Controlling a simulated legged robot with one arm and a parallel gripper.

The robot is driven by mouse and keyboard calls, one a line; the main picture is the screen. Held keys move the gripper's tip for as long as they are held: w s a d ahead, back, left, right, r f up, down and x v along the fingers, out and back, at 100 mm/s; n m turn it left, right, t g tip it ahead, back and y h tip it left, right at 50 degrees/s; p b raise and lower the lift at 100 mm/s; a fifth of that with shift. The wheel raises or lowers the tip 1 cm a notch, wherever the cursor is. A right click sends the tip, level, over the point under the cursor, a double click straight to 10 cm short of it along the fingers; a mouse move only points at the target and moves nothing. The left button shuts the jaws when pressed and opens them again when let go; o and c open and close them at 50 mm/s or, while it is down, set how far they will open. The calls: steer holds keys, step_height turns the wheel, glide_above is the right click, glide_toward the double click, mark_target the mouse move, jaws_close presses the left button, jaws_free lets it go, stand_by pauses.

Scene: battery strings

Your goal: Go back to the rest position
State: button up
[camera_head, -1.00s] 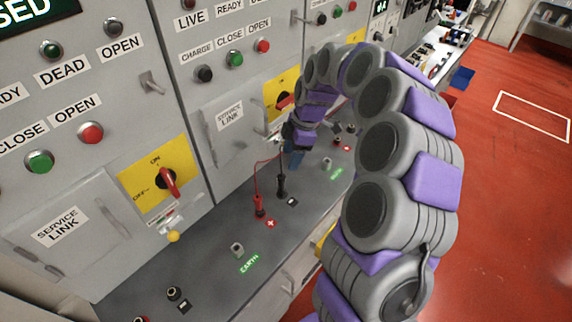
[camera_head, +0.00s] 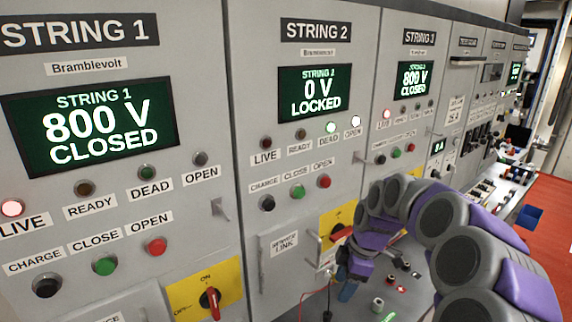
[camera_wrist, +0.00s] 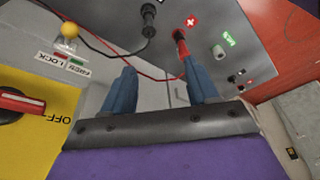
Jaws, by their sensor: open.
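My gripper (camera_head: 347,290) is low in front of the STRING 2 panel (camera_head: 316,150) in the head view, and my arm curves in from the lower right. In the wrist view its two blue fingers (camera_wrist: 160,88) are spread apart with nothing held between them. A red plug (camera_wrist: 180,42) and a black plug (camera_wrist: 148,20) stand on the grey bench beyond the fingertips. A red cable and a black cable run from them. The red cable passes behind the fingers in the picture; I cannot tell whether it touches them.
The STRING 2 display (camera_head: 315,93) reads 0 V LOCKED; the STRING 1 display (camera_head: 90,125) reads 800 V CLOSED. A red-handled rotary switch (camera_wrist: 20,101) and a yellow knob (camera_wrist: 69,30) are left of the fingers. Red floor (camera_head: 552,215) lies open at right.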

steer(key=s+a+r+m+h, duration=0.1)
steer(key=s+a+m, duration=0.15)
steer(key=s, duration=0.55)
steer(key=s+a+r+m+g, duration=0.15)
steer(key=s+m, duration=0.25)
steer(key=s, duration=0.4)
steer(key=s+a+r+m+h, duration=0.1)
steer(key=s+r+m, duration=0.15)
steer(key=s, duration=0.55)
steer(key=s+d+f+m+h, duration=0.1)
steer(key=s+f+m, duration=0.2)
steer(key=s+m, duration=0.4)
steer(key=s, duration=0.5)
steer(key=shift+d+f+m, duration=0.25)
steer(key=shift+d+m, duration=0.05)
steer(key=shift+d, duration=0.1)
